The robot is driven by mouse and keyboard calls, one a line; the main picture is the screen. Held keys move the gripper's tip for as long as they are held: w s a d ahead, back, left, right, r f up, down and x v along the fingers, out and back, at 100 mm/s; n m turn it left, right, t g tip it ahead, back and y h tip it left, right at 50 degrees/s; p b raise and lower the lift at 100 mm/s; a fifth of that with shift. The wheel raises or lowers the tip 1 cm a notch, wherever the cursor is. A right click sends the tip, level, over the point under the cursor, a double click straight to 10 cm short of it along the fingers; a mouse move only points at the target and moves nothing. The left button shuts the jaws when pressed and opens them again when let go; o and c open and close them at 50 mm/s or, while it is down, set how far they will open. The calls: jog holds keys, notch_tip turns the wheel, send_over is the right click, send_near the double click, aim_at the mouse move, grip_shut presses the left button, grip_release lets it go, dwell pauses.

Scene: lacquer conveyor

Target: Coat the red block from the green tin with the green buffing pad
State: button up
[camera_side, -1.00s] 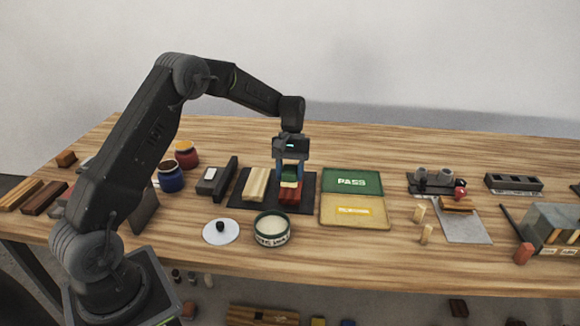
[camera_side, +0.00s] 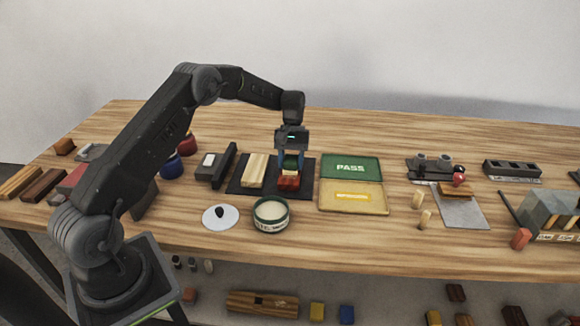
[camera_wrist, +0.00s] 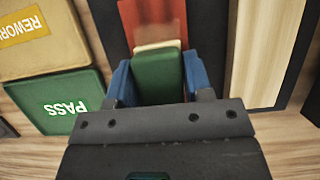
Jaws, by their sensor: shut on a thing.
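The red block (camera_side: 289,182) lies on a dark mat (camera_side: 304,187) in the side view. It also shows at the top of the wrist view (camera_wrist: 150,14). My gripper (camera_side: 290,164) is shut on the green buffing pad (camera_wrist: 158,77), which has a pale face at its far edge. The pad is over the red block. Whether it presses on the block or sits just above it, I cannot tell. The green tin (camera_side: 271,214) stands open in front of the mat with pale contents. Any coat on the block cannot be made out.
A pale wood block (camera_side: 253,171) lies on the mat left of the red block. A white lid (camera_side: 220,216) with a dark knob lies left of the tin. Green PASS (camera_side: 350,178) and yellow REWORK (camera_side: 353,209) trays are at the right. A dark upright bar (camera_side: 223,164) stands left of the mat.

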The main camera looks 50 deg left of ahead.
aim_at(288, 184)
jog(key=shift+w+a, duration=1.75)
jog(key=shift+s+d, duration=3.45)
jog(key=shift+s+d+r, duration=0.1)
jog(key=shift+r, duration=0.05)
notch_tip(288, 184, up, 8)
